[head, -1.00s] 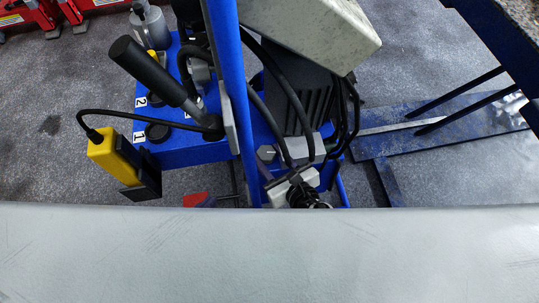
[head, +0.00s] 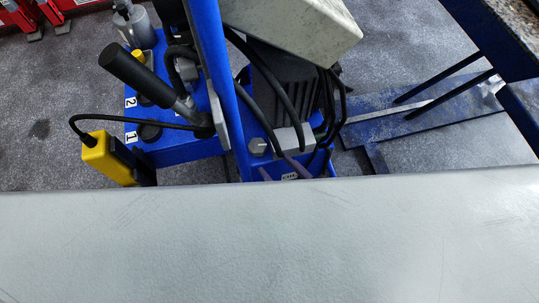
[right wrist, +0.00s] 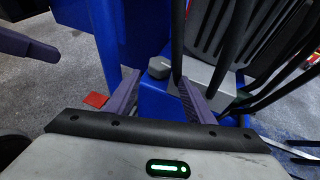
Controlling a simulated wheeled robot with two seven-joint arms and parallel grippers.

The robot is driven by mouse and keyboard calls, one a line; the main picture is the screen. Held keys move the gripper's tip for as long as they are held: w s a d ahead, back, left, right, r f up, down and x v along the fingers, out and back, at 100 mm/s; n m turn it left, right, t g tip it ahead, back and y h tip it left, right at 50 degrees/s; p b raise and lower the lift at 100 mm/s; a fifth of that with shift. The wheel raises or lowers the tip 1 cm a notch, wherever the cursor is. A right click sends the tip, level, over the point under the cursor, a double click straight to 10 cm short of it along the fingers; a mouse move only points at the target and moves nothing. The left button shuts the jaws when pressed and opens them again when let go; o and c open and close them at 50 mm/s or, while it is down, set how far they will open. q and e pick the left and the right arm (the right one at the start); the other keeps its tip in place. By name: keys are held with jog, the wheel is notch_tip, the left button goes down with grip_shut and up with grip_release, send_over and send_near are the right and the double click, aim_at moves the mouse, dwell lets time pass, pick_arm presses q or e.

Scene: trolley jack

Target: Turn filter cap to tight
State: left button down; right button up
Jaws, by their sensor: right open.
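A grey hexagonal cap (head: 258,146), which I take to be the filter cap, sits upright on the blue unit, beside a grey block and black hoses. It also shows in the right wrist view (right wrist: 160,67). My right gripper (head: 281,169) is open and empty. In the right wrist view its two purple fingers (right wrist: 156,92) point toward the cap, spread to either side and apart from it. A purple finger-like part at that view's left edge looks like my left gripper (right wrist: 25,43); whether it is open cannot be told. I cannot read any mark on the cap.
A blue post (head: 221,85) rises just left of the cap. Black hoses (head: 283,85) hang close on its right. A yellow box (head: 105,158) on a cable and a black handle (head: 135,74) stand farther left. A pale surface hides the lower head view.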

jog(key=shift+s+d+r, duration=0.25)
jog(key=shift+s+d, duration=0.05)
jog(key=shift+s, duration=0.2)
